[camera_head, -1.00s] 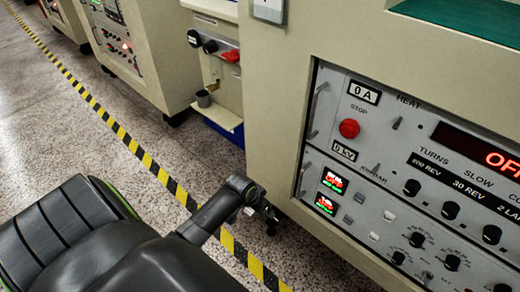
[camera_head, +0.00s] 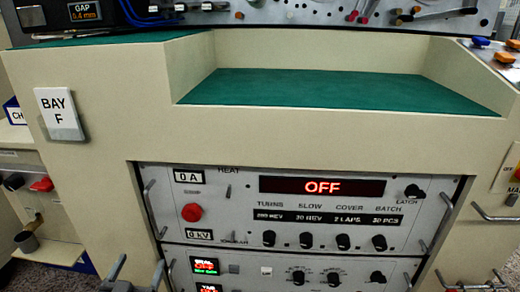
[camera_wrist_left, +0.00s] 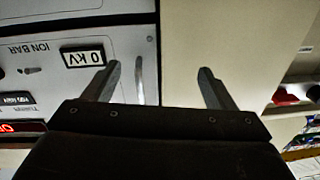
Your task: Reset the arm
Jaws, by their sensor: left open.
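My left gripper (camera_head: 137,268) shows at the bottom left of the head view, in front of the lower left of the control panel. In the left wrist view its two fingers (camera_wrist_left: 158,78) stand wide apart with nothing between them. The panel's edge and its "0 kV" label (camera_wrist_left: 83,57) show beyond the fingers. My right gripper (camera_head: 469,276) shows at the bottom right edge of the head view. Its two fingertips stand apart and I see nothing between them. The rest of both arms is out of the head view.
The beige cabinet (camera_head: 320,145) fills the front, with a green recessed shelf (camera_head: 340,90) that is bare. The control panel (camera_head: 225,210) has a red stop button (camera_head: 192,212), black knobs, protruding handles and a display reading "OFF" (camera_head: 322,187). A "BAY F" sign (camera_head: 60,113) hangs at left.

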